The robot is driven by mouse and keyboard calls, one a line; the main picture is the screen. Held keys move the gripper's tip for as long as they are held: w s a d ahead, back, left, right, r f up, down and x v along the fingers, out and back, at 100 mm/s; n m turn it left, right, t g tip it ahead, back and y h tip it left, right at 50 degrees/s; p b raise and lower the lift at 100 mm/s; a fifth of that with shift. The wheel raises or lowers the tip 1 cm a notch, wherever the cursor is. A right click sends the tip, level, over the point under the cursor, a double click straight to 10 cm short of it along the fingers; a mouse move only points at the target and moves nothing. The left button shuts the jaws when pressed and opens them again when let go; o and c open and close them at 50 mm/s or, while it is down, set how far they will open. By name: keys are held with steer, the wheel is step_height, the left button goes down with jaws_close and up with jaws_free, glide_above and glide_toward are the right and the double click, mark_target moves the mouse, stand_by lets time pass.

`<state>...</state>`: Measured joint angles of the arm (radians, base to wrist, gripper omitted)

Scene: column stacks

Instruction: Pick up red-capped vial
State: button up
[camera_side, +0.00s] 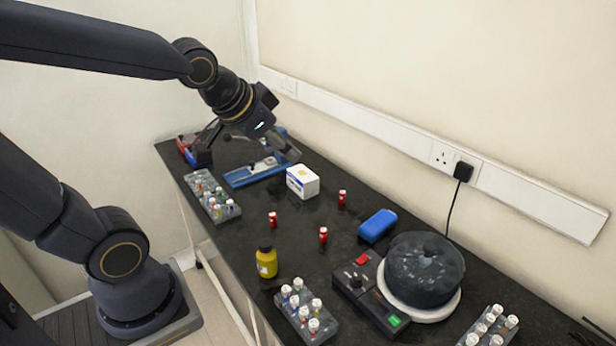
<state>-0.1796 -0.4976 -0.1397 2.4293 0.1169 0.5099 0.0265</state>
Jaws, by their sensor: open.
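Three small red vials stand upright on the black bench: one at the left (272,219), one further back (342,198) and one nearer the front (323,235). Their bodies and tops look red, and they are too small to tell the caps apart clearly. My gripper (245,156) is open at the far end of the bench, above the blue tray (236,180). It is well away from the three red vials. Nothing shows between its fingers, though the arm partly hides the space there.
A white box (302,181), a yellow bottle (266,262), a blue case (377,225) and a dark round centrifuge (424,268) stand on the bench. Grey vial racks stand at the far left (232,213), front (325,333) and right (509,334). The wall bounds the back.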

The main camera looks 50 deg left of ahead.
steer(key=w+a+f+g, duration=0.1)
steer(key=w+a+f, duration=0.4)
steer(key=a+f, duration=0.1)
steer(key=n+g, duration=0.3)
steer(key=n, duration=0.2)
glide_toward(271, 215)
steer(key=x, duration=0.5)
steer(key=shift+w+a+f, duration=0.1)
steer(key=shift+a+f, duration=0.05)
steer(key=shift+f, duration=0.1)
steer(key=x, duration=0.5)
steer(key=shift+w+f, duration=0.2)
steer(key=shift+f, duration=0.2)
